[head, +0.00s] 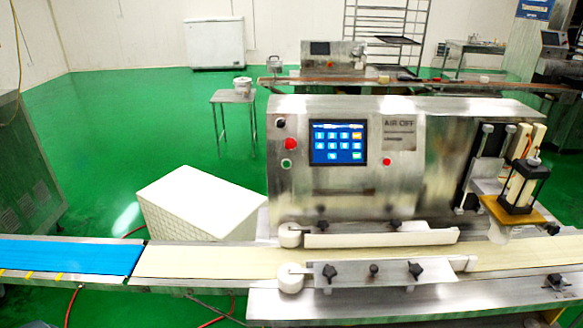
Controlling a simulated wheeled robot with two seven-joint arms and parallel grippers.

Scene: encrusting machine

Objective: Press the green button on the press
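The press (400,205) is a large stainless steel machine that stands across the conveyor, right of the middle of the head view. The green button (286,163) is a small round one with a pale rim, low at the left end of its front panel. A larger red button (291,144) sits just above it, and a dark knob (281,123) is above that. A lit blue touchscreen (338,142) is to the right, with a small red button (387,162) beyond it. Neither gripper shows in the head view.
A conveyor with a pale belt (200,261) and a blue belt (65,257) runs across the front. White guide rails (380,238) and black knobs stand before the panel. A white block (195,200) is behind the belt at left. Green floor is open behind it.

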